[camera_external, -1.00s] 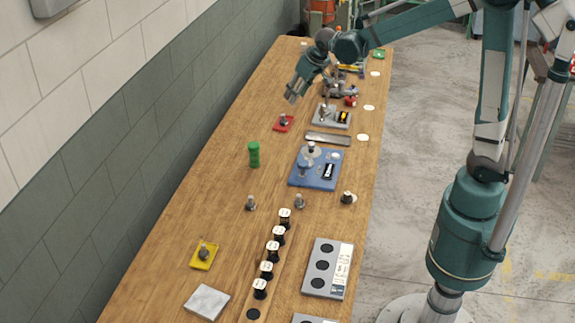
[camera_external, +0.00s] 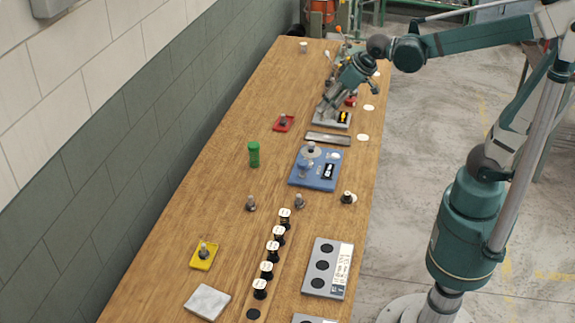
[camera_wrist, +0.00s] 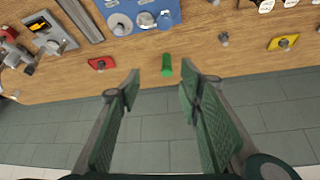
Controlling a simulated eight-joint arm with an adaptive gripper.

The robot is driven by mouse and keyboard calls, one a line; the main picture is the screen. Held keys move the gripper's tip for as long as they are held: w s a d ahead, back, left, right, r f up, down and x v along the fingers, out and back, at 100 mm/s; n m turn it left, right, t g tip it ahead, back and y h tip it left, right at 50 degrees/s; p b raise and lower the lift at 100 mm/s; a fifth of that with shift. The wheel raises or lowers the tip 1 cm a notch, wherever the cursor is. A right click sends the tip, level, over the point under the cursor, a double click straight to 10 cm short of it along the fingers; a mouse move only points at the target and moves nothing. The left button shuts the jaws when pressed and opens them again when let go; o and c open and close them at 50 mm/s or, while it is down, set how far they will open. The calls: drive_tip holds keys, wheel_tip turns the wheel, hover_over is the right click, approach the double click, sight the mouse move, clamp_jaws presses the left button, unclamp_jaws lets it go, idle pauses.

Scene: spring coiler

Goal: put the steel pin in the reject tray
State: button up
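I cannot tell for sure which piece is the steel pin. Two small grey metal pieces, a left one (camera_external: 251,203) and a right one (camera_external: 299,201), stand on the bench; one also shows in the wrist view (camera_wrist: 224,38). A red tray (camera_external: 290,125) with a small grey piece on it lies left of my gripper; it also shows in the wrist view (camera_wrist: 93,64). A yellow tray (camera_external: 196,262) holds another grey piece. Neither tray's label is readable. My gripper (camera_external: 325,112) is open and empty above the far bench; its fingers spread wide in the wrist view (camera_wrist: 160,78).
A green cylinder (camera_external: 254,154) stands near the wall side. A blue fixture board (camera_external: 302,182), a flat steel bar (camera_external: 327,139) and a grey fixture (camera_external: 344,123) are on the bench. Several black-and-white spools (camera_external: 279,233) stand in a row. Bare wood lies along the wall side.

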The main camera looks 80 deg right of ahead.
drive_tip(key=s+a+f+n, duration=0.1)
drive_tip(key=s+a, duration=0.4)
drive_tip(key=s, duration=0.2)
drive_tip(key=s+a+f+n+t+y, duration=0.1)
drive_tip(key=s+a+n, duration=0.1)
drive_tip(key=s+a, duration=0.3)
drive_tip(key=shift+s+f, duration=0.35)
drive_tip(key=shift+s, duration=1.3)
